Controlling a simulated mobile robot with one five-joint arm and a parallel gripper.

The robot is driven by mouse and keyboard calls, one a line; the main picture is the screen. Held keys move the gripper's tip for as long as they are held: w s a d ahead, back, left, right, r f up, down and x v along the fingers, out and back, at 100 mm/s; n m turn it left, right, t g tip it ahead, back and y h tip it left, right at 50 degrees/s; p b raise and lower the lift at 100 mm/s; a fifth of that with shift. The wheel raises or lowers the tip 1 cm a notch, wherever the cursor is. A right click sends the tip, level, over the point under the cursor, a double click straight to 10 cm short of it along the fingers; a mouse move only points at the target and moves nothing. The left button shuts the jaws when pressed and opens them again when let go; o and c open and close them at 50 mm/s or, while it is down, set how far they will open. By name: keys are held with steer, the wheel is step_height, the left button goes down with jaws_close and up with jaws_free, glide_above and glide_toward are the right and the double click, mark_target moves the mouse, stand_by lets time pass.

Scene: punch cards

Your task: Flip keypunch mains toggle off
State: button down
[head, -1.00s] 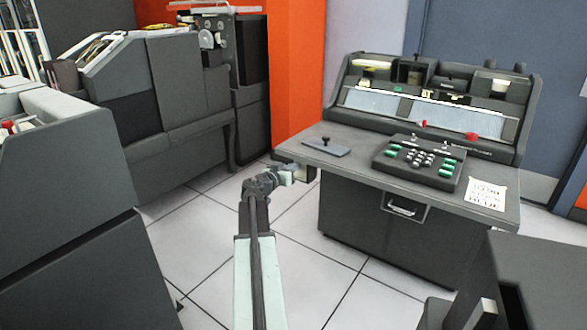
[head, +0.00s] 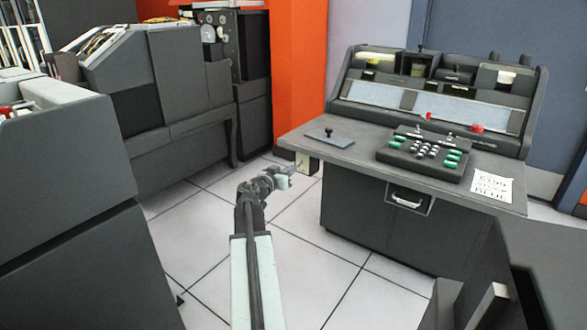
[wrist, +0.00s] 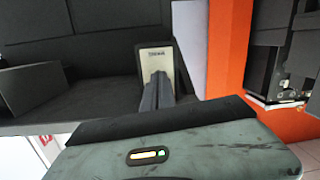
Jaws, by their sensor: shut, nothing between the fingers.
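The keypunch (head: 420,190) is a dark grey desk machine at the right of the head view. A small cream plate (head: 303,162) hangs under the left end of its desktop. In the wrist view the plate (wrist: 152,60) faces me, with dark lettering at its top that is too small to read. My gripper (head: 295,170) is shut and empty, just left of and below the plate. Its fingers (wrist: 160,78) point at the plate and cover its lower middle. I cannot see the toggle lever, nor tell whether the fingertips touch it.
On the desktop are a black lever on a grey plate (head: 329,136), a keyboard (head: 425,155) and a paper note (head: 492,187). Grey machines stand at left (head: 55,200) and back left (head: 165,90). A dark block (head: 540,270) is front right. Tiled floor is clear between.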

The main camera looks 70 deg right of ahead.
steer(key=a+f+b, duration=0.3)
steer(key=a+f, duration=0.1)
steer(key=a, duration=0.1)
steer(key=shift+w, duration=0.45)
steer(key=shift+a, duration=0.1)
